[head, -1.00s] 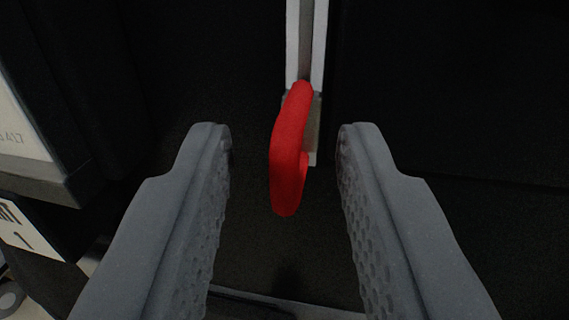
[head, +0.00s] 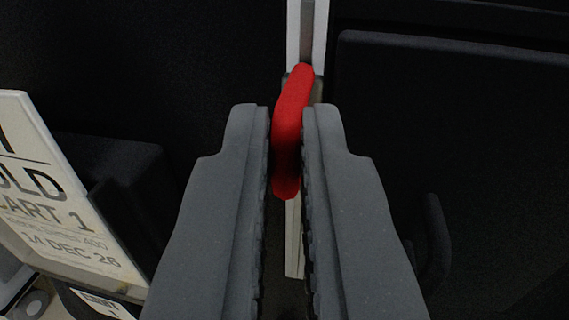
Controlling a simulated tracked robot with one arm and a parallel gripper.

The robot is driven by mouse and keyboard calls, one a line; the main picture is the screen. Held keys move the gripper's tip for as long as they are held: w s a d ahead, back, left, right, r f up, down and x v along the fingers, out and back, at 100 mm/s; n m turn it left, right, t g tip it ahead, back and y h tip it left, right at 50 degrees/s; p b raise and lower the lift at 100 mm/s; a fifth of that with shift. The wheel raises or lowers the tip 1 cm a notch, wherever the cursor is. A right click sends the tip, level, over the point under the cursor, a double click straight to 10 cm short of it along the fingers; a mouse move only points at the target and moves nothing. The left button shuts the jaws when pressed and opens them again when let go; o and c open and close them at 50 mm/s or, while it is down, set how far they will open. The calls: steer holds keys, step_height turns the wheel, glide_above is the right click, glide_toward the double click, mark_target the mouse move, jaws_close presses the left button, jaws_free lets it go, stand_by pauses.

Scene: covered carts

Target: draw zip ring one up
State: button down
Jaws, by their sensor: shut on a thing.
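The red zip ring (head: 292,100) hangs at the middle of the head view, on a pale vertical zip track (head: 306,30) that runs up out of the top of the picture. More of the pale track shows below the ring, between my fingers. My gripper (head: 286,125) is shut on the red ring, with one grey finger pressed to each side of it. The ring's top stands clear above the fingertips. The slider behind the ring is mostly hidden.
Black cover fabric (head: 130,60) lies left of the track and a black panel (head: 450,130) lies right of it. A white sign reading "CART 1" (head: 60,190) leans at the left. A smaller label (head: 103,303) shows below it.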

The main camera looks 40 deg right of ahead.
step_height(320, 180, up, 2)
steer(key=shift+f, duration=0.1)
steer(key=c, duration=1.5)
jaws_free()
steer(key=shift+c, duration=0.2)
steer(key=p+v, duration=0.1)
steer(key=v, duration=1.2)
steer(key=shift+s+a, duration=0.25)
steer(key=shift+s, duration=0.05)
steer(key=shift+f, duration=0.1)
